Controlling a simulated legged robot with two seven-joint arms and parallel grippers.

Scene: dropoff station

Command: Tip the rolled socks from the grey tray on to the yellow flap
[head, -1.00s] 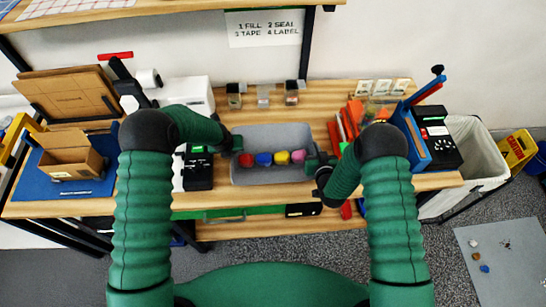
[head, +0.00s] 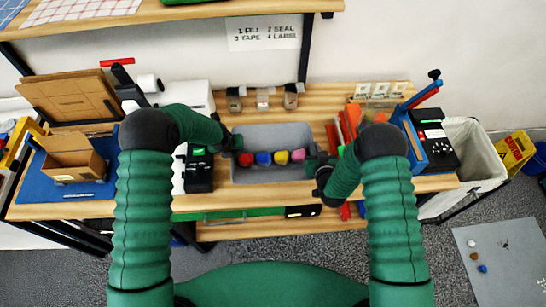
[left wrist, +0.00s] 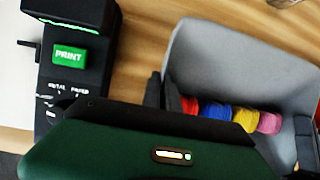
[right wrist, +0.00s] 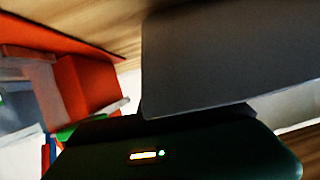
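The grey tray (head: 272,133) is at the middle of the wooden bench, near its front edge. The rolled socks lie in a row inside it: red (head: 246,159), blue (head: 264,158), yellow (head: 281,157) and pink (head: 298,155). My left gripper (head: 234,146) is shut on the tray's left end wall, with a finger on each side in the left wrist view (left wrist: 166,92). My right gripper (head: 317,166) is at the right end and appears shut on that wall; its fingertips are mostly hidden. Whether the tray is lifted is unclear. I cannot make out a yellow flap with certainty.
A black label printer (head: 199,170) stands close left of the tray. A cardboard box (head: 73,158) sits on a blue mat (head: 40,195). Red and orange folders (head: 350,118) and a black device (head: 433,140) stand at right. A white bin (head: 472,150) is beyond the bench.

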